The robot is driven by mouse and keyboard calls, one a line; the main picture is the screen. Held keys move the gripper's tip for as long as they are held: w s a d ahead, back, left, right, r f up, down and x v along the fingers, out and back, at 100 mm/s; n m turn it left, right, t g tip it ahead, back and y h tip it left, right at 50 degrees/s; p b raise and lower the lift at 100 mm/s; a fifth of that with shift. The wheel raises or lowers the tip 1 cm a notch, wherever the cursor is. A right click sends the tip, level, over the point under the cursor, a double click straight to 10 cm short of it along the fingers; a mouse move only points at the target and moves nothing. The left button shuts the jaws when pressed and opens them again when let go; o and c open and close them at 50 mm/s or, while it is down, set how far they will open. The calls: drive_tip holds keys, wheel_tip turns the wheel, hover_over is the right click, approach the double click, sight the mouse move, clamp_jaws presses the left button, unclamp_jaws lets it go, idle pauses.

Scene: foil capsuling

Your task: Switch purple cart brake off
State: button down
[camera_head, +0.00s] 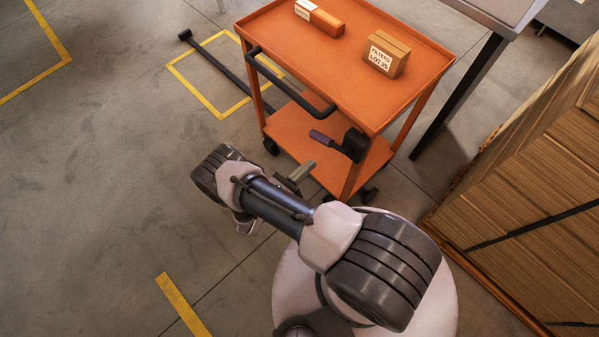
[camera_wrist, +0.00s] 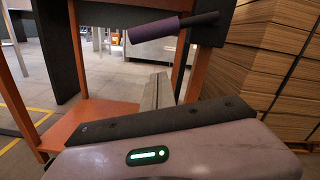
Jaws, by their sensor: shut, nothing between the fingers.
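An orange cart (camera_head: 345,75) stands ahead of my arm. A brake lever with a purple grip (camera_head: 320,138) sticks out sideways from a black housing (camera_head: 355,145) at the cart's near corner. In the wrist view the purple grip (camera_wrist: 153,30) lies near the top, nearly level, with a dark rod joining it to the black housing (camera_wrist: 210,20). My gripper (camera_head: 305,170) is shut and empty, just short of the lever and apart from it. In the wrist view its grey fingers (camera_wrist: 157,92) point toward the cart, below the grip in the picture.
The cart top carries an orange-and-white box (camera_head: 320,20) and a FILTERS carton (camera_head: 386,54). A black push handle (camera_head: 290,85) runs along its left side. Stacked cardboard (camera_head: 530,175) stands close on the right, with a table (camera_head: 490,60) behind.

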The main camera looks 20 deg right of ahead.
sight(327, 142)
drive_tip(key=w+d+r, duration=0.2)
drive_tip(key=d+r, duration=0.1)
drive_tip(key=r, duration=0.1)
drive_tip(key=shift+w+d+b, duration=0.35)
drive_tip(key=shift+w+b, duration=0.05)
drive_tip(key=shift+b, duration=0.05)
